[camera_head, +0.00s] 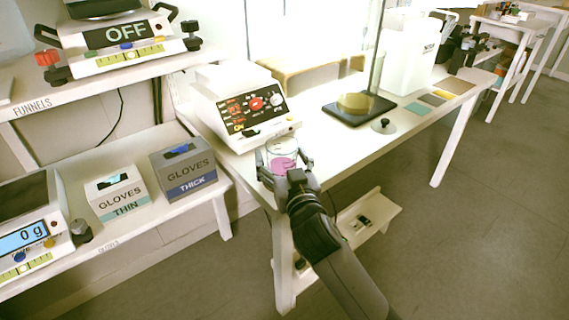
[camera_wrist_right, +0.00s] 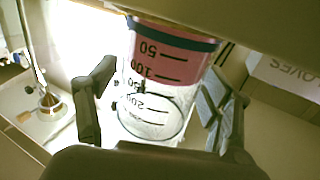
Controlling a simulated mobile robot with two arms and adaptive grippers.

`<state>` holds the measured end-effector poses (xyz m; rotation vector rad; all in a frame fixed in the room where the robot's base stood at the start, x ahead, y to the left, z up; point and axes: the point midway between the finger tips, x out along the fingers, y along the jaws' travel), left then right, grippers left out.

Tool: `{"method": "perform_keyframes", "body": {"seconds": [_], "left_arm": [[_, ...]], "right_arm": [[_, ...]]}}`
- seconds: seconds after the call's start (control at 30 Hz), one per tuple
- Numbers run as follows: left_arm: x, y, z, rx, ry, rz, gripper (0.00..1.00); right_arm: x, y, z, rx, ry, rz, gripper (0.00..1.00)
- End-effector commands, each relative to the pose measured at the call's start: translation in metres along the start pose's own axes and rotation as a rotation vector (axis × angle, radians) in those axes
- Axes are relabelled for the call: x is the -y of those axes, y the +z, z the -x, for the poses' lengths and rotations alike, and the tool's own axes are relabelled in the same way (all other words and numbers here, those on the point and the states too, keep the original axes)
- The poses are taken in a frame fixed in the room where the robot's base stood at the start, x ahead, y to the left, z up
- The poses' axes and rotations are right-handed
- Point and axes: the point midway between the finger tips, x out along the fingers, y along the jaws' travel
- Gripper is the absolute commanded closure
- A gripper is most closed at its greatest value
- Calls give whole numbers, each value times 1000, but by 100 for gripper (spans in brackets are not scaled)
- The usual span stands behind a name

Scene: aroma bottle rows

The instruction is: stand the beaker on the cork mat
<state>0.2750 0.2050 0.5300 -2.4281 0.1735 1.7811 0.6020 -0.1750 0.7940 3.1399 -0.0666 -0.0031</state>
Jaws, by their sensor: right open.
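The beaker (camera_head: 283,147) is clear glass with pink liquid in it and stands upright at the near left corner of the white table, in front of a control device. In the wrist view the beaker (camera_wrist_right: 165,65) shows black scale marks and a dark band. My right gripper (camera_head: 284,167) is open, with one finger on each side of the beaker. In the wrist view the fingers of the gripper (camera_wrist_right: 155,115) appear apart from the glass. The cork mat (camera_head: 455,86) seems to be the tan one lying flat farther right on the table. My left gripper is not in view.
A grey mat (camera_head: 432,99) and a teal mat (camera_head: 414,108) lie beside the cork mat. A dark stand base (camera_head: 345,118) and a small lidded knob (camera_head: 383,126) lie between. The control device (camera_head: 240,107) stands behind the beaker. A white container (camera_head: 408,55) is farther back.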

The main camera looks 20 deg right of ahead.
Motion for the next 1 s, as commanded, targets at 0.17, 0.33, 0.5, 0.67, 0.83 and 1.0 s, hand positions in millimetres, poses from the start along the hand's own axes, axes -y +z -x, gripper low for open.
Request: {"method": "perform_keyframes", "body": {"seconds": [0.17, 0.33, 0.5, 0.67, 0.83, 1.0], "left_arm": [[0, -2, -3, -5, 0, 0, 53], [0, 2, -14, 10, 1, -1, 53], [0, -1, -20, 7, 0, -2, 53], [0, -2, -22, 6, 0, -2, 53], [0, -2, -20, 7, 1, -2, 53], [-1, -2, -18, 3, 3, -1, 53]], "right_arm": [[1, -1, 15, 1, -1, -1, 26], [0, -1, 50, 3, -1, -4, 26], [0, -1, 84, 3, 0, -4, 26], [0, -1, 107, 1, 0, -2, 26], [0, -2, 118, 0, 0, -1, 26], [-2, 5, 121, 24, 6, 2, 26]]}}
